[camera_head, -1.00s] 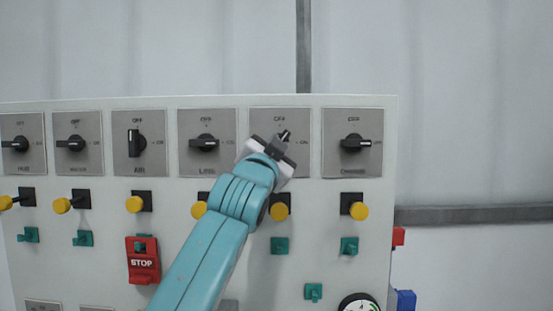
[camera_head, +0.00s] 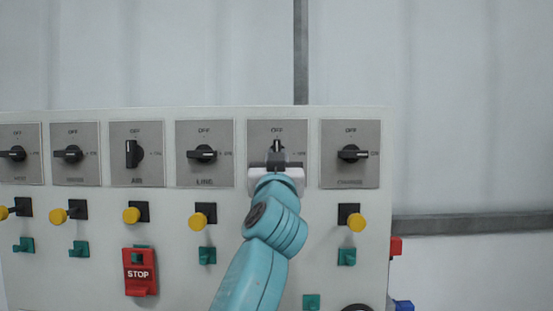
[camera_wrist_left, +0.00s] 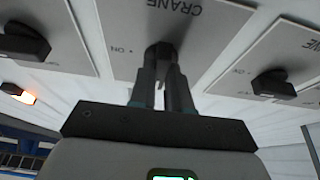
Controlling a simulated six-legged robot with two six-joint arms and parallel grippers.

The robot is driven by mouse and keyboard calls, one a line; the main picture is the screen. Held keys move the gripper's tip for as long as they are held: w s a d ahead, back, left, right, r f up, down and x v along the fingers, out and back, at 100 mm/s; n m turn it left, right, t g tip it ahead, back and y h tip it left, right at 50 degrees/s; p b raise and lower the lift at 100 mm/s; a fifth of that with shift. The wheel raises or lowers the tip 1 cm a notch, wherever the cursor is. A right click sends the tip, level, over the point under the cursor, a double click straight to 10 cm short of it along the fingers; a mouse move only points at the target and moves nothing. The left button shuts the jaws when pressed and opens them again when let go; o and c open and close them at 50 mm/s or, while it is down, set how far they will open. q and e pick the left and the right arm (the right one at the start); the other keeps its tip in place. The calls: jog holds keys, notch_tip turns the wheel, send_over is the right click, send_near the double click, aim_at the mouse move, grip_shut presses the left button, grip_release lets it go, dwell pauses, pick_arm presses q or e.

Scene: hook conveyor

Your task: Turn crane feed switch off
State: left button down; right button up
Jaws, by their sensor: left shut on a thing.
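The crane switch is a black rotary knob (camera_head: 277,146) on a grey plate (camera_head: 258,130), second from the right in the panel's top row. In the head view the knob's visible tip points straight up, toward the OFF mark. My left gripper (camera_head: 276,160) is upright in front of the plate and hides the plate's lower part. In the left wrist view the plate with the CRANE label (camera_wrist_left: 190,18) appears upside down. There my left gripper's fingers (camera_wrist_left: 161,75) are closed around the knob (camera_wrist_left: 161,50). My right gripper is in no view.
Similar knobs sit close on both sides: a left neighbour (camera_head: 203,154) and a right neighbour (camera_head: 354,154), both turned sideways. Yellow buttons (camera_head: 199,219), green pieces and a red STOP button (camera_head: 140,273) lie below. Space above the panel is clear.

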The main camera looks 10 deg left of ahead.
pick_arm(q)
jog(key=shift+w+f, duration=0.1)
jog(key=shift+f, duration=0.1)
jog(key=c, duration=1.1)
grip_release()
jog(key=shift+r, duration=0.1)
jog(key=shift+b+v, duration=8.25)
jog(key=shift+b, duration=0.45)
